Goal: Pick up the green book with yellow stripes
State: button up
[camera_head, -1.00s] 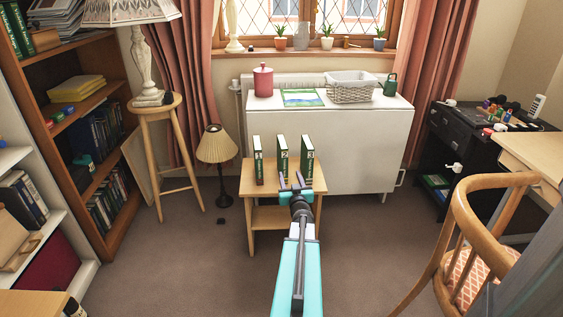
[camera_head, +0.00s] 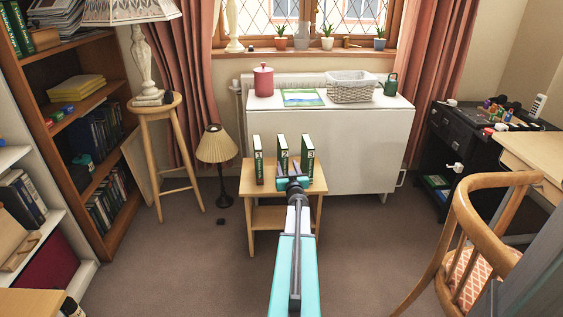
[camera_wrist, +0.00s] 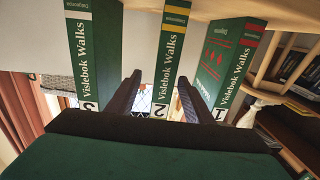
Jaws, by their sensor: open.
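Three green books stand upright on a small wooden table (camera_head: 245,185). The green book with yellow stripes (camera_wrist: 170,45) is the middle one in the wrist view, numbered 2. In the head view it is also the middle book (camera_head: 283,150). My gripper (camera_wrist: 159,80) is open and empty, its two dark fingers pointing at the middle book's spine, one towards each side. Whether the fingertips overlap the book's sides is unclear. In the head view my gripper (camera_head: 285,181) is at the front of the table, hiding that book's lower part.
In the wrist view, a white-striped book (camera_wrist: 92,50) numbered 3 stands left and a red-striped book (camera_wrist: 226,60) numbered 1 right, with gaps between. A white cabinet (camera_head: 360,150) is behind the table, a lamp (camera_head: 217,150) to the left, a wooden chair (camera_head: 480,230) to the right.

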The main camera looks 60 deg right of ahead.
jog(key=shift+w+d, duration=0.15)
jog(key=shift+w, duration=0.05)
dwell(0.3)
jog(key=shift+b+x, duration=0.55)
jog(key=shift+x, duration=1.95)
jog(key=shift+w, duration=0.15)
grip_shut()
